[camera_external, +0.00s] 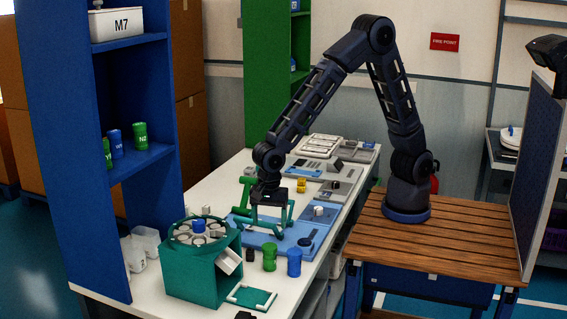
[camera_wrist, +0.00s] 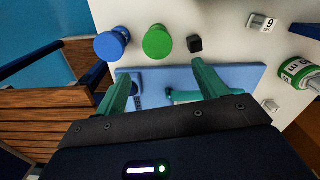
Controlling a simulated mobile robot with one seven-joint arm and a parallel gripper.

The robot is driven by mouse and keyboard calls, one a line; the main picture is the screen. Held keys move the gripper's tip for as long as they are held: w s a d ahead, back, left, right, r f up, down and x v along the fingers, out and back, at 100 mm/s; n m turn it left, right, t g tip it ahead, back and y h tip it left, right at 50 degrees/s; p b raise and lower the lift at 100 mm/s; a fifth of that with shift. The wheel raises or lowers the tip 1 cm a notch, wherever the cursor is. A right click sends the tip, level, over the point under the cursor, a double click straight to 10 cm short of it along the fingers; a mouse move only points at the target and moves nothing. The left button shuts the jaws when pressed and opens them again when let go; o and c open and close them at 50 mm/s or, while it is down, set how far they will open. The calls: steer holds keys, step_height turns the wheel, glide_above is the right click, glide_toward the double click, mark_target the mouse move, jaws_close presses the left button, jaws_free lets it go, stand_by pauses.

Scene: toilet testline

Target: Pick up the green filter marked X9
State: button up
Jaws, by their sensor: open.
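A green filter (camera_external: 269,257) stands on the white table beside a blue filter (camera_external: 294,262). In the wrist view the green filter (camera_wrist: 157,42) shows from above, between the blue one (camera_wrist: 112,43) and a small black block (camera_wrist: 195,44). I cannot read X9 on it. Another green piece with a white label (camera_wrist: 299,73) is at the right edge of the wrist view; its marking is only partly readable. My gripper (camera_external: 271,228) is open and empty, pointing down over the blue plate (camera_external: 262,248), apart from the filters. Its teal fingers (camera_wrist: 160,82) are spread wide.
A teal machine with a round carousel (camera_external: 200,232) stands at the near end of the table. A blue shelf (camera_external: 75,150) at left holds green and blue filters (camera_external: 141,136) and a bin marked M7 (camera_external: 117,24). Grey trays and parts lie farther back.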

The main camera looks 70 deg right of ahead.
mark_target(270, 246)
steer(key=shift+s+a+f, duration=0.2)
steer(key=shift+a+f, duration=0.15)
steer(key=shift+f, duration=0.4)
steer(key=shift+a+f, duration=0.1)
steer(key=shift+f, duration=4.95)
steer(key=c, duration=1.1)
steer(key=shift+r, duration=0.1)
